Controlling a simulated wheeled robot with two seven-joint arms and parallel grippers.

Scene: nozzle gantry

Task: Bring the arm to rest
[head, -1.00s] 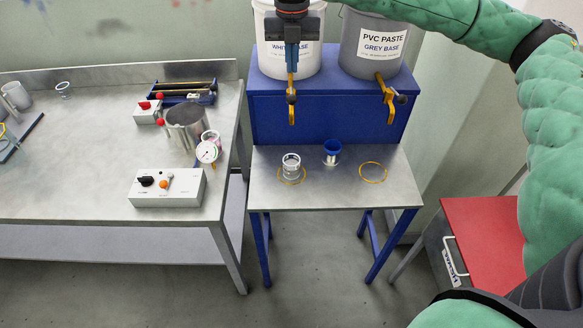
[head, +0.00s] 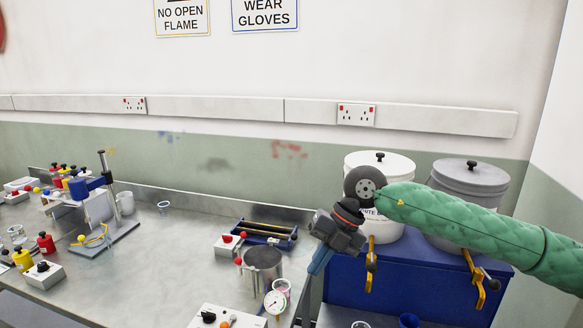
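My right arm (head: 465,220) comes in from the right, stretched across the front of the two buckets. My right gripper (head: 319,263) hangs at its end, tilted down and left, in front of and left of the white bucket (head: 375,160). Its blue fingers show as one narrow bar, so I cannot tell whether they are open or shut. I see nothing held in them. The gripper seems apart from the yellow tap (head: 371,258). My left gripper is not in view.
The blue stand (head: 415,270) carries the white and grey buckets (head: 468,180). A second yellow tap (head: 476,280) is on the right. Left stands a metal bench (head: 150,255) with a steel pot (head: 263,268), a dial gauge (head: 274,302) and a small press (head: 98,200). Space above the bench is clear.

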